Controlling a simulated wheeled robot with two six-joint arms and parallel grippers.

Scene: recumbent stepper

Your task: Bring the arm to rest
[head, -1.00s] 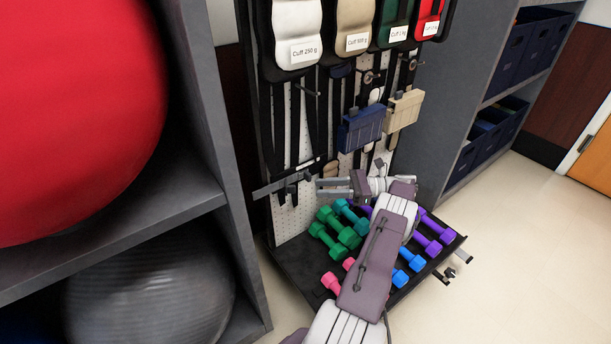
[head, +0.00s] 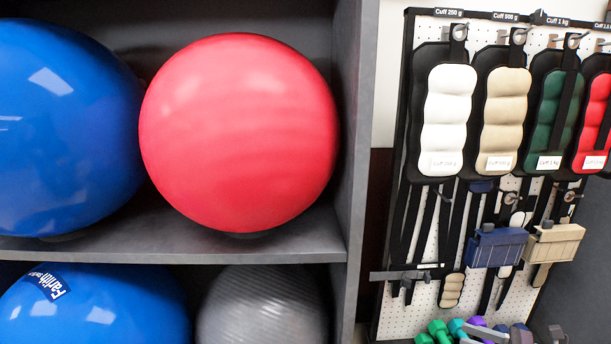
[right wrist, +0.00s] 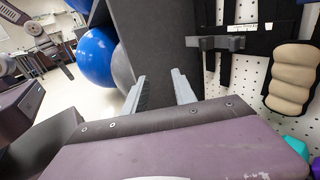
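My right arm is the arm in view. In the right wrist view its gripper (right wrist: 160,92) has two grey fingers spread apart with nothing between them. In the head view only a small part of the right gripper (head: 490,333) shows at the bottom edge, in front of the dumbbells and below the hanging cuffs. The rest of the arm is cut off there. My left gripper does not show in the head view.
A pegboard (head: 395,318) holds hanging cuffs, including a white cuff (head: 446,120). A grey bar (head: 405,275) sticks out at its left. Green dumbbells (head: 438,332) lie below.

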